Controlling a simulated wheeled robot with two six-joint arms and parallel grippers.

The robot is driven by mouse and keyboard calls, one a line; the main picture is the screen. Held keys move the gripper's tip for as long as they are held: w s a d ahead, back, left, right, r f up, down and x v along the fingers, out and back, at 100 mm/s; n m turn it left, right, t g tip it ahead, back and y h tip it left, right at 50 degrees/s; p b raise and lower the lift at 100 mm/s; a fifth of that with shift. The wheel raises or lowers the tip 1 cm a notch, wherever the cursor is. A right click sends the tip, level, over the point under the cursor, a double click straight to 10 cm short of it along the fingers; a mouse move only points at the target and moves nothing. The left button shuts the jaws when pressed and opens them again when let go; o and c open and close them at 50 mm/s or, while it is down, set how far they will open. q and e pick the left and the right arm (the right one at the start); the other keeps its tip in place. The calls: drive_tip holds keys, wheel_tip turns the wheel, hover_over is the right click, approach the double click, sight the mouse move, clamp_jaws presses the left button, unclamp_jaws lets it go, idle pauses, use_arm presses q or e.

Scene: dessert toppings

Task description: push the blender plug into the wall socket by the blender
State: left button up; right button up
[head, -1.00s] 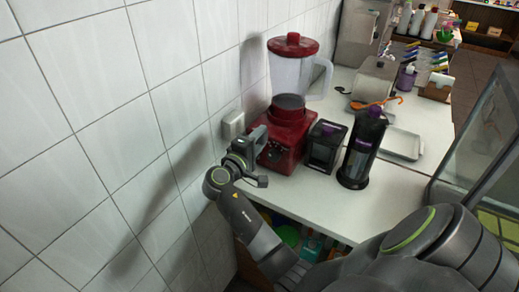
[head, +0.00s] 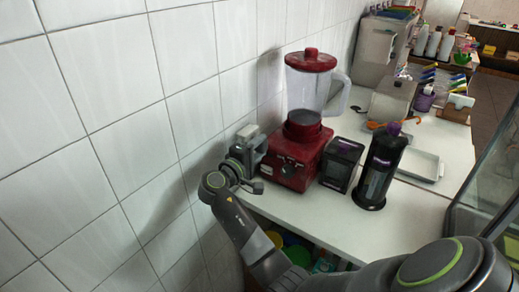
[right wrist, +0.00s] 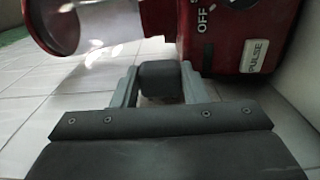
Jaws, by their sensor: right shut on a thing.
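The red blender (head: 300,152) with a clear jar stands on the white counter close to the tiled wall; its red base also shows in the right wrist view (right wrist: 225,38). The white wall socket (head: 247,131) is on the tiles left of the blender, its lower part hidden by my right gripper (head: 252,152). That gripper is shut on a dark block, the blender plug (right wrist: 160,80), which sits between its fingers facing the tiles. The plug's pins and the socket's face are hidden, so I cannot tell whether they touch. My left gripper is not in view.
A dark square container (head: 342,165) and a tall black dispenser (head: 379,170) stand just right of the blender. A grey tray (head: 418,164) lies behind them. The counter front (head: 315,215) is bare. A glass-sided case (head: 490,185) is at right.

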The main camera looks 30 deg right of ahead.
drive_tip(key=shift+w+a+b, duration=0.3)
drive_tip(key=shift+w+b, duration=0.15)
drive_tip(key=shift+w, duration=0.1)
idle(1.2)
drive_tip(key=o, duration=1.1)
drive_tip(key=shift+o, duration=0.2)
